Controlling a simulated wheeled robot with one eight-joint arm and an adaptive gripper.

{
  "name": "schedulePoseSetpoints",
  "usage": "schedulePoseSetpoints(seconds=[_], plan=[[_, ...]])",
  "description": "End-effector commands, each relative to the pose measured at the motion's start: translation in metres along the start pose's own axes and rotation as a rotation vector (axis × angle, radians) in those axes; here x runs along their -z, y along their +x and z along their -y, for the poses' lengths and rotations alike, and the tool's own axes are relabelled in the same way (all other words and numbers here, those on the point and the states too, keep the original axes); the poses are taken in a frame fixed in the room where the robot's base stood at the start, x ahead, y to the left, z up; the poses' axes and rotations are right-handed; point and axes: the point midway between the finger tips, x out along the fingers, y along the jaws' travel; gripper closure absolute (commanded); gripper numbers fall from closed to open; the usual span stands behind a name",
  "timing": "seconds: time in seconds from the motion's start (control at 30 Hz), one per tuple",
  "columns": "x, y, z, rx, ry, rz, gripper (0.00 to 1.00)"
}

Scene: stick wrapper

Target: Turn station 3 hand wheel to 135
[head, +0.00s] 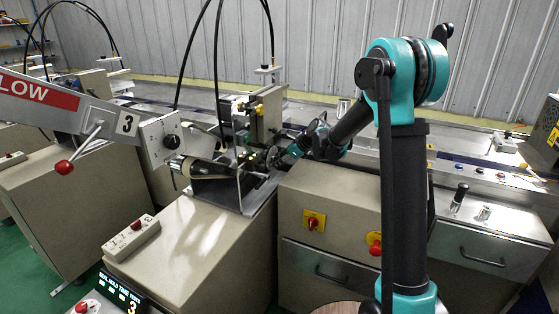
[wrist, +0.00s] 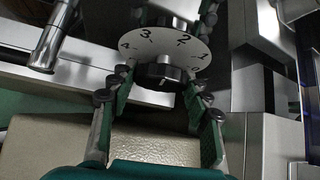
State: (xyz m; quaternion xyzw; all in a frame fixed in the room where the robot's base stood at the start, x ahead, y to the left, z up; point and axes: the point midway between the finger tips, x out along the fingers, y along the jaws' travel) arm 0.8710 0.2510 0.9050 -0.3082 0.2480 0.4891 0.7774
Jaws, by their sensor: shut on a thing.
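In the wrist view, the hand wheel (wrist: 160,75) is a dark knob in front of a white dial (wrist: 195,50) with numbers from 0 to 4 around its edge. My gripper (wrist: 165,85) has one green-padded finger on each side of the wheel and is shut on it; the exact contact is partly hidden behind the dial. The wheel is small and mostly hidden there.
The beige station cabinet (head: 185,245) stands below the bracket. A white arm with a red "LOW" label (head: 38,93) and a red-knobbed lever (head: 64,167) is at left. A drawer cabinet (head: 325,220) with red switches is close under my arm. A display (head: 122,290) sits at the front.

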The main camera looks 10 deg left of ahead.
Motion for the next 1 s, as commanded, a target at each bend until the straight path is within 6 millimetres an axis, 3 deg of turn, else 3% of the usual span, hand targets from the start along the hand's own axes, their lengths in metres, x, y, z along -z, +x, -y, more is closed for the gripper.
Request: schedulePoseSetpoints(seconds=[1.0], plan=[[0.0004,0.0005,-0.0032,0.371,-0.372,0.0,0.81]])
